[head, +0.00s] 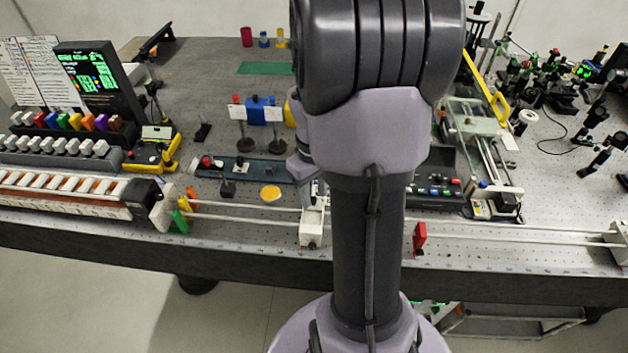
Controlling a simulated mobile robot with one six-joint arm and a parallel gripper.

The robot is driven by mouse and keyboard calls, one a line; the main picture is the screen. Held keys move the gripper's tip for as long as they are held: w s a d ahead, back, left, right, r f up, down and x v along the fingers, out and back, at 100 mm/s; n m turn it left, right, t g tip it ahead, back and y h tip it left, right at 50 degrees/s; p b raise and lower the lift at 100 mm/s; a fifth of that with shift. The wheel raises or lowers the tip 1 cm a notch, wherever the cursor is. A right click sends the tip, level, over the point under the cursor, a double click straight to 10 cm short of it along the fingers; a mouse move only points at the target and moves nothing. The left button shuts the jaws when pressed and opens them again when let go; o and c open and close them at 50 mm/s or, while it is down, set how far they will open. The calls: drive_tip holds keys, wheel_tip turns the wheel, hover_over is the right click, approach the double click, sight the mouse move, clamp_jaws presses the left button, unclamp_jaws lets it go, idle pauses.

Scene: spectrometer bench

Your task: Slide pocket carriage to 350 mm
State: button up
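A white carriage (312,226) sits on a pair of pale rails (500,232) along the front edge of the bench, just left of my arm's upright link. It looks like the pocket carriage; its upper part is partly covered by my arm. A red upright marker (420,238) stands at the rails to the right of my arm. The scale is too small to read. My arm fills the middle of the view. A small part of its end shows just above the carriage, but the fingertips are hidden, so contact with the carriage cannot be told.
A white end block (161,206) holds the rails at left, with green and orange pieces (180,220) beside it. Another end block (618,242) stands at right. A yellow disc (270,193) and a dark blue rail (243,168) lie behind. Optics crowd the back right.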

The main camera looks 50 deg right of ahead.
wheel_tip(320, 180, up, 17)
drive_tip(key=p, duration=0.6)
drive_tip(key=s+a+f+m+t+b, duration=0.1)
drive_tip(key=s+a+t+b, duration=0.1)
drive_tip(key=a, duration=0.7)
drive_tip(key=s+a+f+t+y+b, duration=0.1)
drive_tip(key=a+b, duration=0.3)
drive_tip(key=a, duration=0.5)
drive_tip(key=s+a+f+m+t+y+b, duration=0.1)
drive_tip(key=s+a+t+b, duration=0.1)
drive_tip(key=a, duration=0.8)
drive_tip(key=shift+s+m+t+b, duration=0.3)
drive_tip(key=shift+s+t+b, duration=0.1)
drive_tip(key=shift+s+b, duration=0.3)
drive_tip(key=shift+w, duration=0.1)
drive_tip(key=shift+d, duration=0.1)
